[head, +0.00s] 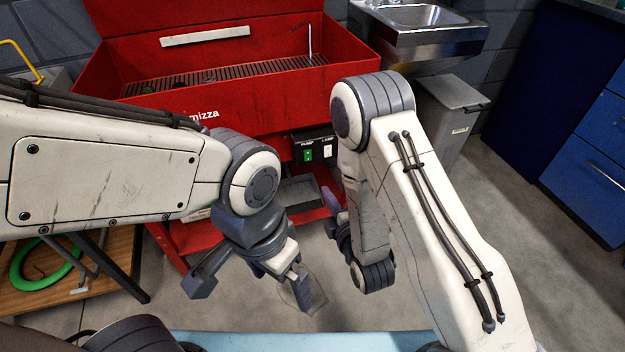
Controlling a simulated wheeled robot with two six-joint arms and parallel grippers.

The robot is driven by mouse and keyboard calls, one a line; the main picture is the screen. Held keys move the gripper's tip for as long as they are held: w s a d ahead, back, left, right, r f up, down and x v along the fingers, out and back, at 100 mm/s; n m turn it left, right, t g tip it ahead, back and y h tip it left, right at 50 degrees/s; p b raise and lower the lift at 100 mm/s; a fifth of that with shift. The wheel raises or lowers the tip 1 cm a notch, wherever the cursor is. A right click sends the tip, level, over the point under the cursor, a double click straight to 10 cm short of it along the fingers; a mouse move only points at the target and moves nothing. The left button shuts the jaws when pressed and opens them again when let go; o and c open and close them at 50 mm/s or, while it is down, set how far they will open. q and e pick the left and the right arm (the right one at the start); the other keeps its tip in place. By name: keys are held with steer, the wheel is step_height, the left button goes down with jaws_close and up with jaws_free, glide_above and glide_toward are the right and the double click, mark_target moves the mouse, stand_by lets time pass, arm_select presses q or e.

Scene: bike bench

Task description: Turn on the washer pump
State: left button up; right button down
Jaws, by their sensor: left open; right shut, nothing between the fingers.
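The red parts washer (255,104) stands ahead with its lid up. On its front is a dark switch panel with a green switch (308,155) under a label that seems to read PUMP. A white switch (327,152) sits to its right under another small label. I cannot tell which way either switch is set. My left gripper (250,287) is open and empty, low in front of the washer and below the panel. My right gripper (331,205) is shut and empty, just below and right of the panel; my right arm partly hides it.
A grey tray (300,192) lies on the washer's lower shelf. A steel sink (420,18) and a grey bin (455,105) stand at the right, with blue cabinets (590,150) beyond. A green ring (40,270) lies on a wooden surface at the left.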

steer(key=shift+s+d+f+t, duration=0.15)
steer(key=shift+d+f+t, duration=0.1)
steer(key=shift+t, duration=0.05)
steer(key=b, duration=1.2)
glide_toward(308, 160)
steer(key=b+x, duration=0.1)
steer(key=x, duration=0.6)
